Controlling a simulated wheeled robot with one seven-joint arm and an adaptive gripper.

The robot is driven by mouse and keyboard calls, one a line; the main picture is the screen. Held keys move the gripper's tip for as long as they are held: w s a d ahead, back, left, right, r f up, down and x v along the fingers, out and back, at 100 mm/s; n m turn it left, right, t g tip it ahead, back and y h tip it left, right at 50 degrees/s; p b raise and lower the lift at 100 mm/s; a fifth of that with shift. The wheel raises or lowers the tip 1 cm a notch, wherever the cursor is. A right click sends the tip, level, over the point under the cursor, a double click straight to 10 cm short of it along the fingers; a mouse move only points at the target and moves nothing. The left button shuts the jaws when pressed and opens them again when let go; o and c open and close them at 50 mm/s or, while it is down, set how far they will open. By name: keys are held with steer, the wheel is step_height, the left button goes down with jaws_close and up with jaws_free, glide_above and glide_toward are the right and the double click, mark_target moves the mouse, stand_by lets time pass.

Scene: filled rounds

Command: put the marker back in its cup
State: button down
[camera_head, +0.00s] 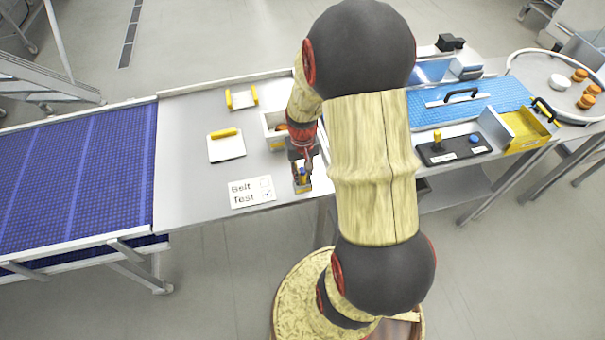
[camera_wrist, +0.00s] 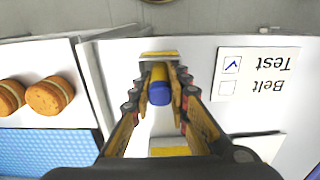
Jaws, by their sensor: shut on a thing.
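The marker (camera_wrist: 160,90) has a yellow body and a blue end; in the wrist view it stands between my fingers, seen from above. My gripper (camera_wrist: 159,78) is shut on it. In the head view the marker's blue part (camera_head: 302,174) shows below my gripper. The cup (camera_head: 302,188) is small with yellow edges, near the table's front edge. My gripper is right above it.
A "Belt Test" card (camera_head: 251,192) lies left of the cup. A white pad with a yellow piece (camera_head: 226,146) lies farther left. A blue belt (camera_head: 75,180) is at the left. Clear table lies between.

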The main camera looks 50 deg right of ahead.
steer(key=c, duration=1.7)
jaws_free()
steer(key=shift+f, duration=0.1)
step_height(320, 180, up, 12)
steer(key=shift+r+p, duration=0.15)
steer(key=shift+p, duration=0.8)
steer(key=a+r+n+t, duration=0.2)
steer(key=a+r, duration=0.8)
steer(key=r, duration=0.1)
steer(key=s+a+r+n+t, duration=0.1)
steer(key=s+a+r, duration=0.1)
steer(key=a, duration=0.2)
steer(key=s+a+r+n+t, duration=0.1)
steer(key=s+a+r, duration=0.2)
steer(key=a, duration=0.1)
steer(key=s+a+r+n+t, duration=0.1)
steer(key=s+a+r+n, duration=0.1)
steer(key=a+r, duration=0.1)
steer(key=shift+s+a+r+t, duration=0.15)
steer(key=shift+a, duration=0.3)
steer(key=shift+s+a+r+t, duration=0.1)
steer(key=shift+s+a+t, duration=0.05)
steer(key=shift+a, duration=0.25)
step_height(320, 180, down, 8)
steer(key=b, duration=0.7)
steer(key=shift+r, duration=0.25)
